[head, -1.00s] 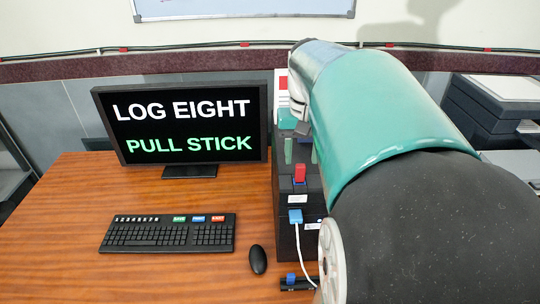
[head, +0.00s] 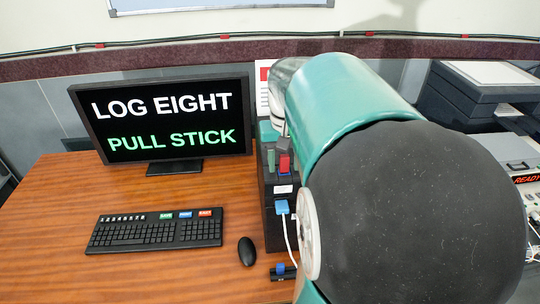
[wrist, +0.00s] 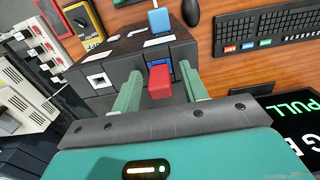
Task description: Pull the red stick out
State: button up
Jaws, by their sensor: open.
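The red stick (head: 285,162) stands in a blue port on the black box (head: 283,210) beside the monitor. In the wrist view, the red stick (wrist: 160,82) lies between the two green fingers of my gripper (wrist: 160,92), with the blue port (wrist: 154,67) just behind it. The fingers are apart, with a visible gap on each side of the stick. In the head view, my arm hides most of the gripper; a green finger (head: 271,160) shows left of the stick.
A blue plug (head: 282,207) with a white cable sits in the box's front. A monitor (head: 166,122) reading "LOG EIGHT PULL STICK", a keyboard (head: 155,230) and a mouse (head: 247,251) are to the left. A yellow-faced meter (wrist: 82,20) lies near the box.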

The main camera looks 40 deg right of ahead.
aim_at(285, 155)
dwell(0.7)
grip_shut()
jog(key=shift+r, duration=3)
